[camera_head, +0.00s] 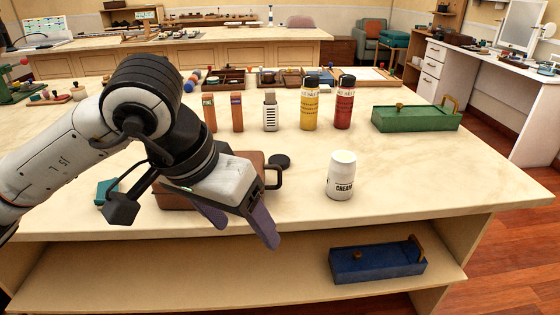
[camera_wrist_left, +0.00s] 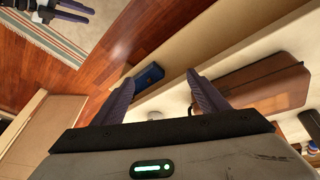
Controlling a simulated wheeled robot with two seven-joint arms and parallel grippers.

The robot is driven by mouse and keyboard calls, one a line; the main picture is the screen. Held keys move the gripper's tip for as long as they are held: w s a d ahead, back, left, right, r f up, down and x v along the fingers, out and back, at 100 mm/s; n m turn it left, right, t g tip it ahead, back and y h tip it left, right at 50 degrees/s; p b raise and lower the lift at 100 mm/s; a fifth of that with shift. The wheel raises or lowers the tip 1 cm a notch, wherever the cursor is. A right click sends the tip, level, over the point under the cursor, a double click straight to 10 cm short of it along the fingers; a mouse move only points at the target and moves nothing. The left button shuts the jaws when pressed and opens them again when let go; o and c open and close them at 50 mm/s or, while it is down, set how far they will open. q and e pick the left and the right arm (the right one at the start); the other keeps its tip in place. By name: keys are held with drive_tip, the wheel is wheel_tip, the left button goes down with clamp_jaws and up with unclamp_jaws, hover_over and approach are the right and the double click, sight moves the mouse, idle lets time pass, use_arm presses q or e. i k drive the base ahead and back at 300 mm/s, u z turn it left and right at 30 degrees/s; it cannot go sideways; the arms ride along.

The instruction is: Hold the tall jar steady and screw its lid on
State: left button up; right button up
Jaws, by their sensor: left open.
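The white jar (camera_head: 341,175), labelled CREAM, stands upright near the front edge of the table, right of my left gripper. A dark round disc that looks like its lid (camera_head: 279,161) lies flat on the table, left of and behind the jar. My left gripper (camera_head: 238,226) is open and empty, tilted down at the front edge of the table in front of the brown case. Its two purple fingers also show apart in the left wrist view (camera_wrist_left: 160,78). Dark purple finger-like parts of my right gripper (camera_wrist_left: 66,10) show at that view's top left, cut by the edge.
A brown case (camera_head: 178,198) with a dark handle sits behind my left gripper. Yellow (camera_head: 309,106) and red (camera_head: 344,106) bottles stand farther back. A green box (camera_head: 416,118) is at the right, a blue box (camera_head: 377,262) on the lower shelf. The tabletop right of the jar is clear.

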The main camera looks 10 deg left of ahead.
sight(342, 167)
drive_tip(key=i, duration=0.95)
